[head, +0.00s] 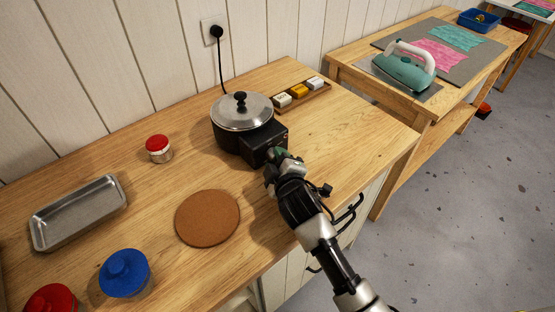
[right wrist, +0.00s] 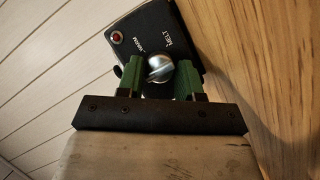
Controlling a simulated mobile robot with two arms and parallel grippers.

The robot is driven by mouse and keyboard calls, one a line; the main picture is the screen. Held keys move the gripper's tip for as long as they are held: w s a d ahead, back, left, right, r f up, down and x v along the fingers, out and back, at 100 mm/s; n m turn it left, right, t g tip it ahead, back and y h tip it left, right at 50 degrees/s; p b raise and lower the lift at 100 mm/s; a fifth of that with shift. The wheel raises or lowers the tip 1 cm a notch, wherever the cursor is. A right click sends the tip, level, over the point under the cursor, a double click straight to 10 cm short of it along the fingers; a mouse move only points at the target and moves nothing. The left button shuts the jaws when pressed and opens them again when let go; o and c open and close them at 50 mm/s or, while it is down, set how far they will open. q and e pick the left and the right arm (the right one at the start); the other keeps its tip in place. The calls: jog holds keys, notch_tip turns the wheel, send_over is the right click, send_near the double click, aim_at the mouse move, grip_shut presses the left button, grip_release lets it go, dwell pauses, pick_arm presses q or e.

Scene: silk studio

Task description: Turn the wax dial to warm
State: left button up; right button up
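The wax pot (head: 243,118) is black with a silver lid and stands at the back of the wooden bench, with a black control box (head: 265,143) on its front. In the right wrist view the box face (right wrist: 186,28) shows the silver dial (right wrist: 159,68), a red lamp, and the labels WARM and MELT. The dial's exact setting is hard to read. My right gripper (head: 272,157) is at the box front. Its green fingers (right wrist: 160,82) stand apart on either side of the dial; contact with it is not clear. My left gripper is out of view.
A cork mat (head: 207,217), a red-lidded jar (head: 158,148), a metal tray (head: 80,211) and a blue-lidded pot (head: 125,273) lie to the left. A teal iron (head: 404,68) stands on another table.

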jog(key=c, duration=0.5)
jog(key=shift+o, duration=0.2)
jog(key=shift+r+m+g+p, duration=0.2)
jog(key=shift+m+g+p, duration=0.15)
jog(key=shift+p, duration=0.85)
jog(key=shift+f, duration=0.2)
jog(key=o, duration=0.9)
jog(key=shift+s, duration=0.1)
jog(key=b+v, duration=0.1)
jog(key=v, duration=0.9)
jog(key=shift+s+d, duration=0.15)
jog(key=shift+s, duration=0.1)
